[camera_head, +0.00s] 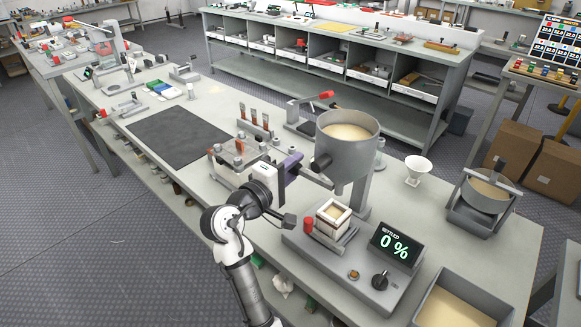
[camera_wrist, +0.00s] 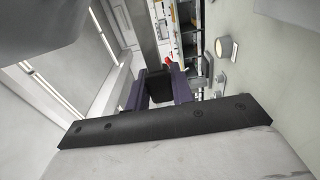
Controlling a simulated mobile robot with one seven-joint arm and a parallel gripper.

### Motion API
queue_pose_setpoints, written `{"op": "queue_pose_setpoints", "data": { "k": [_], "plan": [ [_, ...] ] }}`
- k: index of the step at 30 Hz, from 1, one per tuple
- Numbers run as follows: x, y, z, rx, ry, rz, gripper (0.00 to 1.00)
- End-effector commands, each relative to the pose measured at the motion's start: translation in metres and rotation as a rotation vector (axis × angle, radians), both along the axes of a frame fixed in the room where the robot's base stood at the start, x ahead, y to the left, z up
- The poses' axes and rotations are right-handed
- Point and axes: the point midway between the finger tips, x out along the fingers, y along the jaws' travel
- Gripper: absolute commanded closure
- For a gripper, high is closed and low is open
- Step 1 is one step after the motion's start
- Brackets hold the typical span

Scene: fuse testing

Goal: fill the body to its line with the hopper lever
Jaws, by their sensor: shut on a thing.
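The grey hopper (camera_head: 345,157) holds pale sand and stands on a post over the filling station. My gripper (camera_wrist: 157,90) has its purple fingers shut on the black knob of the hopper lever (camera_wrist: 157,84). In the head view, the knob (camera_head: 321,162) shows at the hopper's left side. The pale square body (camera_head: 332,219) sits upright in the station's holder, below the hopper. Its open top shows a tan inside; I cannot make out its line or any fill level. The display (camera_head: 394,247) reads "SETTLED 0 %".
The station base (camera_head: 330,270) carries a red knob, a small button and a black dial. A sand bin (camera_head: 460,303) stands at the front right. A white funnel (camera_head: 417,170) and a sand-filled pan (camera_head: 485,193) stand to the right. A clamp fixture (camera_head: 238,153) is close behind my wrist.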

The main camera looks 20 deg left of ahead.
Motion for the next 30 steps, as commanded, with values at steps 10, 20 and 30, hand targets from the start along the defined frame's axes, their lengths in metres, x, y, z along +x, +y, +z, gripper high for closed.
{"op": "queue_pose_setpoints", "data": {
  "k": [10,20,30],
  "plan": [
    [0.0075,-0.0027,-0.0004,0.000,0.001,-0.074,1.00],
    [0.0075,-0.0027,-0.0003,0.000,0.000,-0.072,0.55],
    [-0.0003,0.0015,-0.0012,0.000,-0.001,-0.069,0.55]
  ]
}}
